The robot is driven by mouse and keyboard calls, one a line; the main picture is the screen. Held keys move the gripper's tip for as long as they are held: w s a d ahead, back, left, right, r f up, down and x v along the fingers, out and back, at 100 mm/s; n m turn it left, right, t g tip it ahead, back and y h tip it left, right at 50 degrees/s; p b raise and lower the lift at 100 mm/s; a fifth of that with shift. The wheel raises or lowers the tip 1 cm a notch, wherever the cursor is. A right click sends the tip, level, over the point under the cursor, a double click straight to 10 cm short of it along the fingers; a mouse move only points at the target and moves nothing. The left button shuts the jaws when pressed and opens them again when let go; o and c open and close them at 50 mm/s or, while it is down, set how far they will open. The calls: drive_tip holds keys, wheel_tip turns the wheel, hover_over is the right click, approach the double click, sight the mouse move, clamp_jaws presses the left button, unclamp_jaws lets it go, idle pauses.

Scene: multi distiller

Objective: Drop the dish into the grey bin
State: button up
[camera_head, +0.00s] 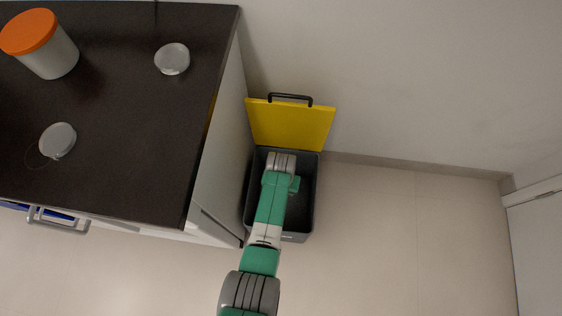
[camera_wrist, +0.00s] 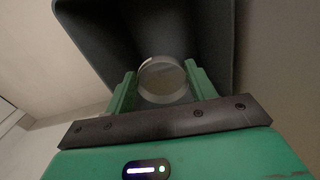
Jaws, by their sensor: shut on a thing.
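My gripper (camera_wrist: 161,85) is shut on a small round clear dish (camera_wrist: 162,78), which shows between its two green fingers in the wrist view. The grey bin (camera_wrist: 100,45) is behind and around the dish in that view. In the head view the grey bin (camera_head: 308,205) stands on the floor beside the counter, with its yellow lid (camera_head: 290,126) open against the wall. My arm reaches over the bin's opening there, and hides the dish and the fingers. I cannot tell how deep the dish is relative to the bin's rim.
A dark counter (camera_head: 130,110) stands left of the bin, close to it. On it are two small round dishes (camera_head: 172,59) (camera_head: 58,140) and a white container with an orange lid (camera_head: 45,45). The floor (camera_head: 400,230) right of the bin is clear.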

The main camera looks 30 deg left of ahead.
drive_tip(key=shift+r, duration=0.1)
drive_tip(key=o, duration=1.1)
wheel_tip(320, 180, up, 8)
drive_tip(key=p, duration=0.5)
